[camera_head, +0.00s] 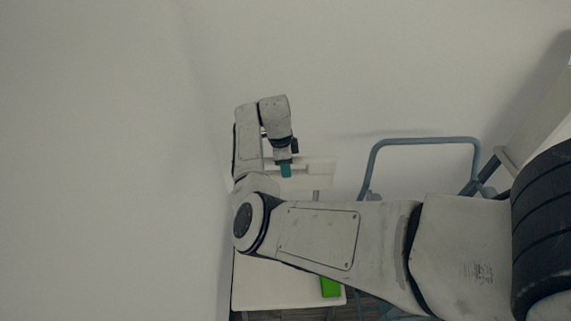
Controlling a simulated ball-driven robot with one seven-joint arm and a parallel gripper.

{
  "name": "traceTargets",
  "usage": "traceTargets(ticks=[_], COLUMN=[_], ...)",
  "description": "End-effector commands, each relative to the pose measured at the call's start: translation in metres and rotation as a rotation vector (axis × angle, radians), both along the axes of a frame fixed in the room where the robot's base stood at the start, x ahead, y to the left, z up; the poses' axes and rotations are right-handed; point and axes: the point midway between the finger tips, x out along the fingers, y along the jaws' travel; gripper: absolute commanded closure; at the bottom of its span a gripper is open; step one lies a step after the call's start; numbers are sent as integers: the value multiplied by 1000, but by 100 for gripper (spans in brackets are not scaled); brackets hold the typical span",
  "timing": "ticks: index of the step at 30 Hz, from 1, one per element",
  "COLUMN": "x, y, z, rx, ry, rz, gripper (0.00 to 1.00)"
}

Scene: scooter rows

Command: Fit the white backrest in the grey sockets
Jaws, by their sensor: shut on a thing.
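The white backrest (318,174) is a pale panel in the middle of the head view, partly hidden behind my gripper and arm. My gripper (286,171), with teal fingertips, points down and is shut on its upper part. A short grey post (316,195) shows just under the panel's right part. My arm hides what lies below it, and I cannot make out the grey sockets or tell whether the backrest is seated in them.
A white flat surface (270,290) shows below my arm, with a bright green block (330,287) at its right edge. A blue-grey tube frame (425,141) stands right of the backrest. A pale wall rises close behind and at left.

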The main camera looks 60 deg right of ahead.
Motion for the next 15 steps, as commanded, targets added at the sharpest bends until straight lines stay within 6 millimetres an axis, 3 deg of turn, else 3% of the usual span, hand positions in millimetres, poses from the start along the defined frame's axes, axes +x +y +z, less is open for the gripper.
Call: traceTargets(ticks=[15], x=[0], y=[-1], z=[-42], rx=[-2], ry=[0], rz=[0], gripper=[100])
